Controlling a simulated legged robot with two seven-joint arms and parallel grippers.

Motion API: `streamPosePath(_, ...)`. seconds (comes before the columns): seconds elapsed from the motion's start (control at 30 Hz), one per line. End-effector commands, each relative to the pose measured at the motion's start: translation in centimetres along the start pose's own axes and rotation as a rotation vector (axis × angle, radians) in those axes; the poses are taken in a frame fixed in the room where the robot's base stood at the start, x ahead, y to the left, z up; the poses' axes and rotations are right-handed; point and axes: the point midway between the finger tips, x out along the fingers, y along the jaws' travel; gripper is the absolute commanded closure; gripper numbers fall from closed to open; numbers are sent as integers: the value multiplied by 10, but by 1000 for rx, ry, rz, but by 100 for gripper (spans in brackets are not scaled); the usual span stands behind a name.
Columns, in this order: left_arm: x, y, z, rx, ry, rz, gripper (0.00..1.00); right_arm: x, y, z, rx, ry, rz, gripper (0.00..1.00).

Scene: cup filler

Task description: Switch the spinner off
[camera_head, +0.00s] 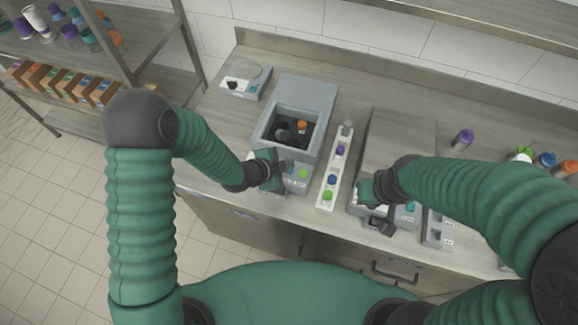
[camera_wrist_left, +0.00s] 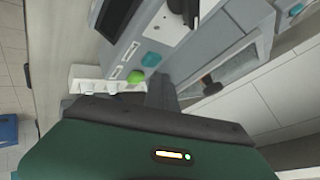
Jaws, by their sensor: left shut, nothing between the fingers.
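The spinner (camera_head: 312,95) looks to be the grey box on the counter left of centre. Its open chamber holds dark parts and an orange piece. A green button (camera_head: 303,173) shows on its front panel. In the left wrist view a green button (camera_wrist_left: 136,76) and a teal button (camera_wrist_left: 151,59) show on a grey panel beside small labels. My left gripper (camera_head: 287,168) is shut and empty right at this front panel, covering part of it. Whether it touches a button I cannot tell. My right gripper (camera_head: 381,222) is at the front of the right machine; its finger gap is unclear.
A white rack (camera_head: 325,198) with several coloured caps stands right of the spinner. A small white-and-grey device (camera_head: 240,85) sits behind left. A second grey machine (camera_head: 395,140) is at right, with loose coloured bottles (camera_head: 463,139) beyond. Shelving (camera_head: 95,60) stands far left.

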Motion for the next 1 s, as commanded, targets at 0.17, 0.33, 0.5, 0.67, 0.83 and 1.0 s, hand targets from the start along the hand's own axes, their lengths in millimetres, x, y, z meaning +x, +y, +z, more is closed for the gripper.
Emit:
streamPosePath(0.17,-13,-10,-9,1,1,-1,100,-15,0,-4,0,0,0,100)
streamPosePath(0.33,-28,-20,-20,1,1,-1,100,-30,0,-7,0,0,0,100)
streamPosePath(0.5,-41,-30,-30,1,0,0,100,-45,0,-11,0,0,0,100)
streamPosePath(0.67,-42,-31,-30,0,0,0,100,-45,0,-11,0,0,0,100)
streamPosePath(0.83,-42,-30,-30,0,0,0,100,-44,0,-10,0,0,0,100)
streamPosePath(1.0,-42,-31,-28,-9,-8,0,100,-42,0,-10,0,0,0,100)
